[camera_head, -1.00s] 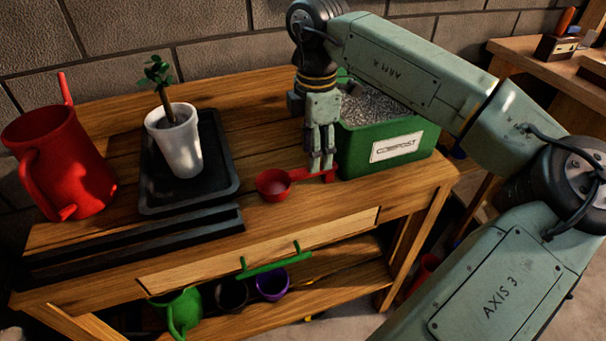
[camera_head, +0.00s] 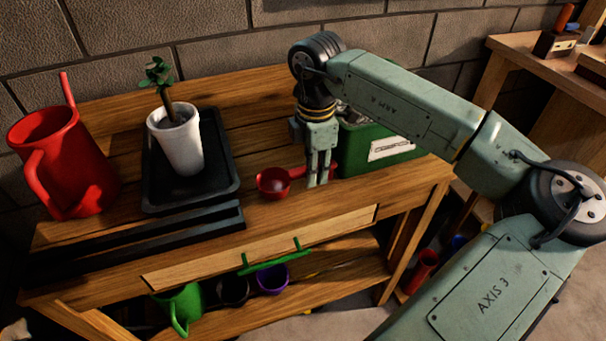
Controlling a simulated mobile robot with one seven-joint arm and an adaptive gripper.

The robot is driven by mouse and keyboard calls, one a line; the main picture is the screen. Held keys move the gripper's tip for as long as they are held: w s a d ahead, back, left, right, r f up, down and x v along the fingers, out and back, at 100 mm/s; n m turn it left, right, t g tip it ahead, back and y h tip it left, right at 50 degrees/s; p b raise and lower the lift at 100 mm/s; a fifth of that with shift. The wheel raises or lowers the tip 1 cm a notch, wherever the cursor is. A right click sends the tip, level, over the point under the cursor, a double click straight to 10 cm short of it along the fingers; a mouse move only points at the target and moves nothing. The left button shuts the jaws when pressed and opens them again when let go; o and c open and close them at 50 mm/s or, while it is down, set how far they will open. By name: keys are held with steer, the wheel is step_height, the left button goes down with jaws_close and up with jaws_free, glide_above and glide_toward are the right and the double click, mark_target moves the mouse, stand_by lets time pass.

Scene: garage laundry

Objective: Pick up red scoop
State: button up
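The red scoop (camera_head: 271,184) rests on the wooden workbench (camera_head: 262,212), its bowl to the left and its handle running right. My gripper (camera_head: 317,184) points straight down at the handle, with its fingertips low by the bench top. The fingers overlap the handle in the picture and hide part of it; a bit of red shows just to their right. The fingers look close together, but whether they touch or grip the handle cannot be told.
The green compost box (camera_head: 377,150) stands just behind and right of my gripper, partly hidden by my arm. A white potted plant (camera_head: 181,145) stands on a black tray (camera_head: 222,170) to the left, with a red watering can (camera_head: 70,165) beyond it.

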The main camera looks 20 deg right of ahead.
jaws_close()
step_height(320, 180, up, 18)
steer(key=p, duration=0.7)
steer(key=shift+p, duration=0.4)
